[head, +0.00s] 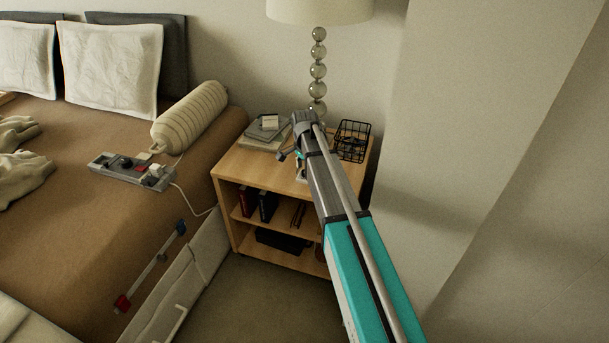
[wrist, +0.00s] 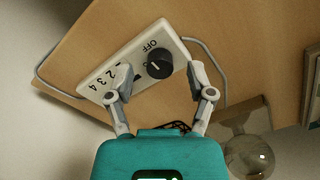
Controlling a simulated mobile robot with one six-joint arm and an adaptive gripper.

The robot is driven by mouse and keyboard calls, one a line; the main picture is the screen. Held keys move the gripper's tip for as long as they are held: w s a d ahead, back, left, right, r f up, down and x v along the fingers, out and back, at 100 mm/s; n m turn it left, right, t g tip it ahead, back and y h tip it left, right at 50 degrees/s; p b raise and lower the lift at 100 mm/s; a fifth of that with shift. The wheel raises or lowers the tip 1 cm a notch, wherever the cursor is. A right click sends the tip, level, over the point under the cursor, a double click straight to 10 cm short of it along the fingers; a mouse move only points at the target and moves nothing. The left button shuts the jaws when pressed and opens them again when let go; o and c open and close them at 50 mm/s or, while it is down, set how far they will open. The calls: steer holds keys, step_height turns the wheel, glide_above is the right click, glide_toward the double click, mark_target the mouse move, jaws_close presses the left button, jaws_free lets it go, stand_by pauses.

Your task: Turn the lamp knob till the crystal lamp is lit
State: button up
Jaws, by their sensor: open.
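The crystal lamp (head: 317,71) stands at the back of the nightstand, a stack of clear balls under a cream shade (head: 320,8). The shade shows no clear glow; its top is cut off. In the wrist view, a black round lamp knob (wrist: 159,63) sits on a white control box (wrist: 128,66) marked OFF, 2, 3 and 4. A white mark shows on the knob, but its exact setting is unclear. My gripper (wrist: 160,76) is open, one finger on either side of the knob, with no clear contact. In the head view my gripper (head: 300,136) hides most of the box.
The wooden nightstand (head: 247,166) holds books (head: 262,132) at left and a black wire basket (head: 352,139) at right, close to my gripper. A glass ball (wrist: 253,155) shows near my gripper in the wrist view. The bed (head: 90,225) is at left, a wall at right.

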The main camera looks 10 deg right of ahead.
steer(key=shift+f+b, duration=0.3)
steer(key=shift+f, duration=0.2)
jaws_close()
